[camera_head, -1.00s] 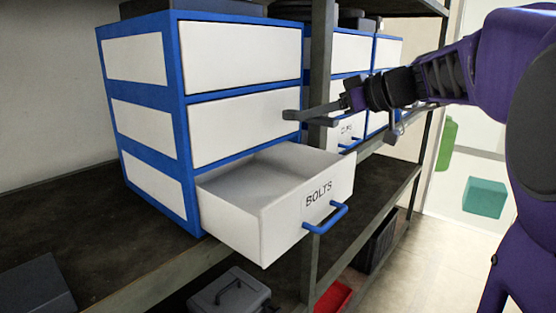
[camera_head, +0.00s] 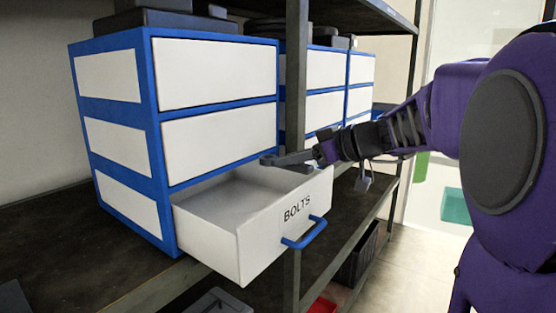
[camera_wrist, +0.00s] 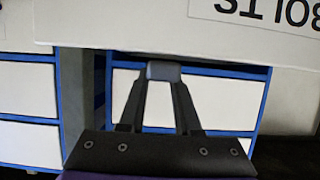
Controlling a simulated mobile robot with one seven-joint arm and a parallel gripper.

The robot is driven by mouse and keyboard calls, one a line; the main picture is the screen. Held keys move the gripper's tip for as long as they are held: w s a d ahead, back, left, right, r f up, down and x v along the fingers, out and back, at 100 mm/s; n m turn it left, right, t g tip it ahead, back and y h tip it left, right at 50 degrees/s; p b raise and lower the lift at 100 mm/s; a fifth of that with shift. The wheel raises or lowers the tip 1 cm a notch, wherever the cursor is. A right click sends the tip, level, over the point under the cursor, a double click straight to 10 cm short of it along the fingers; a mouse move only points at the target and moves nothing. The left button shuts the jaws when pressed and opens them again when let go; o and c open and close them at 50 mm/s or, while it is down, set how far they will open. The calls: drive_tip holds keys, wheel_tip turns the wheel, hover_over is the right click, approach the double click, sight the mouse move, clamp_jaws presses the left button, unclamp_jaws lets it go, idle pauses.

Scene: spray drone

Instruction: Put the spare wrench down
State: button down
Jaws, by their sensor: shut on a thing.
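The open drawer labelled BOLTS (camera_head: 287,215) juts from the bottom of a blue and white cabinet; its visible inside looks empty. My gripper (camera_head: 290,162) is above the drawer's far right side in the head view. In the wrist view its two dark fingers (camera_wrist: 162,80) close together on a small grey-blue piece (camera_wrist: 163,71). This is probably the wrench, seen nearly end-on, with most of its shape hidden. The drawer's white front (camera_wrist: 200,30) crosses the top of the wrist view, its label upside down.
The cabinet (camera_head: 215,75) stands on a dark shelf (camera_head: 85,255). A metal rack post (camera_head: 296,70) rises close to my gripper. More drawer cabinets (camera_head: 325,70) stand behind it. Dark boxes (camera_head: 165,20) lie on top. A blue handle (camera_head: 303,235) sticks out from the drawer.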

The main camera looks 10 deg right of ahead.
drive_tip(key=shift+f+b, duration=0.45)
drive_tip(key=shift+b, duration=0.35)
drive_tip(key=c, duration=0.6)
unclamp_jaws()
drive_tip(key=shift+r, duration=0.1)
